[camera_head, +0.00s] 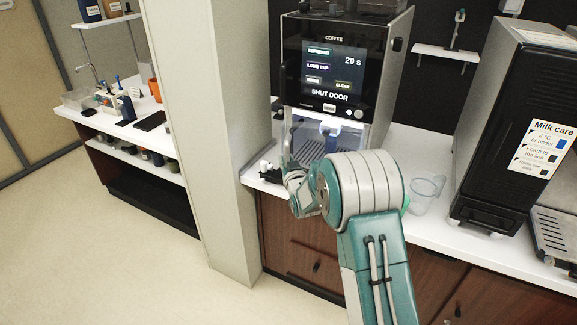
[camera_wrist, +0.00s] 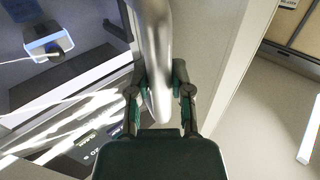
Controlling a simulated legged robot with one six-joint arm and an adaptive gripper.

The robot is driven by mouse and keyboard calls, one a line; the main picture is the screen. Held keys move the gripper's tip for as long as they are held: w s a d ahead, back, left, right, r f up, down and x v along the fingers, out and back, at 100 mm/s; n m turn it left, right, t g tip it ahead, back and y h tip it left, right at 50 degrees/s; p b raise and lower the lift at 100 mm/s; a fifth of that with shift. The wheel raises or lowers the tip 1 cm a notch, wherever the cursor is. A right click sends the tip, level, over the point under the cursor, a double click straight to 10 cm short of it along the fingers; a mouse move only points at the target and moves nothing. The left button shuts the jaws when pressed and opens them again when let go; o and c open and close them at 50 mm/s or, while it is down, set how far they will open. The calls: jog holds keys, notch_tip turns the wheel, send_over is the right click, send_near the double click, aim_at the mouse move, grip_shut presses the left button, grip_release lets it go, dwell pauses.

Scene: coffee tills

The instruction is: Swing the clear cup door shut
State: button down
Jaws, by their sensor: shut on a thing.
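The coffee machine (camera_head: 378,50) stands on the white counter, and its screen (camera_head: 333,72) reads "SHUT DOOR". Its cup bay (camera_head: 318,148) is visible below the screen, partly behind my arm. My gripper (camera_head: 289,164) is at the left front of the bay. In the wrist view my gripper (camera_wrist: 160,100) is shut on a silver bar handle (camera_wrist: 153,45), with a finger on each side. The clear door itself is hard to make out; bright reflections lie left of the handle. The blue-lit spout (camera_wrist: 45,42) shows inside the bay.
A clear jug (camera_head: 427,190) stands on the counter right of my arm. A black milk unit (camera_head: 515,110) is farther right. A pale pillar (camera_head: 205,120) rises close to the left of the machine. Floor at left is clear.

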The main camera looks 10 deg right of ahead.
jog(key=shift+w+a, duration=0.1)
jog(key=shift+w, duration=1.25)
jog(key=shift+c, duration=2.3)
grip_release()
jog(key=shift+s, duration=0.15)
